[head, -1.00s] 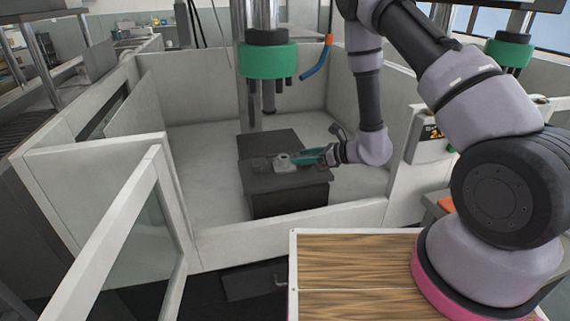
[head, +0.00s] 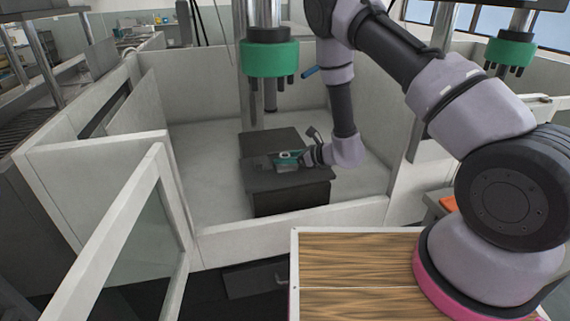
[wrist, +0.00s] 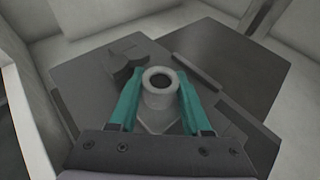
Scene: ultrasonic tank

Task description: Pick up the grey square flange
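The grey flange (wrist: 159,97) shows in the wrist view as a round collar with a dark bore on a square base. It stands on a dark block inside the tank. My gripper (wrist: 158,88) has two teal fingers, one on each side of the collar. The fingers look spread, and I cannot tell whether they touch the collar. The lower part of the base is partly hidden by the gripper body. In the head view my gripper (head: 287,160) is at the block's top and covers most of the flange.
The dark block (head: 290,187) sits on the light tank floor, with light walls around it. A green-collared column (head: 268,56) hangs behind. A glass door (head: 140,250) stands front left.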

